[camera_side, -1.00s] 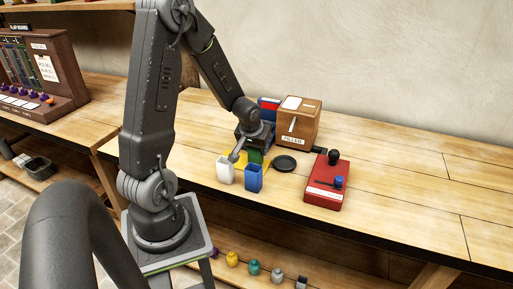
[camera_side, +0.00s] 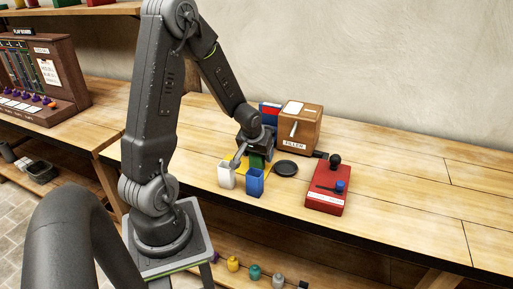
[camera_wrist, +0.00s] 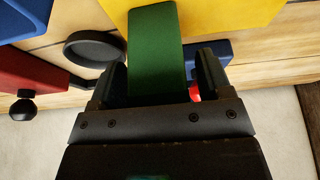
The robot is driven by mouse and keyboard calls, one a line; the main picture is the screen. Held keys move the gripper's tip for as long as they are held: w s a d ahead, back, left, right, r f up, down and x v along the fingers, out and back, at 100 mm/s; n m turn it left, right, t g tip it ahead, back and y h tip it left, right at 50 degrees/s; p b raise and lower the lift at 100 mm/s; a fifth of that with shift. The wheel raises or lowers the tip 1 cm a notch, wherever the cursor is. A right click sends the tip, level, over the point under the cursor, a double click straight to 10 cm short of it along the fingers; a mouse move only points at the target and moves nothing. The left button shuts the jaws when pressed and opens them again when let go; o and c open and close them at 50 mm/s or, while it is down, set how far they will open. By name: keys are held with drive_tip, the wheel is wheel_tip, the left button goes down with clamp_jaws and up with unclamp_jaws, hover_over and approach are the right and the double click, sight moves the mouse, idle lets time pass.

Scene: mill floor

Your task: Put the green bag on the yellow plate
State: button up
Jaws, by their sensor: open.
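The green bag (camera_wrist: 155,45) stands between the two fingers of my gripper (camera_wrist: 162,75) in the wrist view, with a gap beside the right finger. My gripper is open around it. In the side view the green bag (camera_side: 257,161) shows below my gripper, partly hidden by it and by the blue bag. The yellow plate (camera_wrist: 215,18) lies behind the bag in the wrist view; the bag's far end overlaps it. In the side view the yellow plate (camera_side: 241,166) shows around the bag. I cannot tell whether the bag's base rests fully on it.
A white bag (camera_side: 226,176) and a blue bag (camera_side: 254,181) stand in front. A black dish (camera_side: 286,168) lies to the right, then a red box with a black knob (camera_side: 328,198). A wooden filler box (camera_side: 300,128) stands behind. The bench is clear at the far right.

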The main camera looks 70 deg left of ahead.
drive_tip(key=v, duration=1.2)
drive_tip(key=s+d+r+m+h, duration=0.1)
drive_tip(key=s+d+r+m, duration=0.1)
drive_tip(key=d, duration=0.5)
drive_tip(key=s+d+r+m+t+h, duration=0.1)
drive_tip(key=s+d+r+m, duration=0.2)
drive_tip(key=d, duration=0.4)
drive_tip(key=s+d+r+m+t+h, duration=0.1)
drive_tip(key=s+d+r+m, duration=0.2)
drive_tip(key=d, duration=0.4)
drive_tip(key=shift+d+r+m, duration=0.15)
drive_tip(key=shift+r+m, duration=0.35)
drive_tip(key=shift+r, duration=0.15)
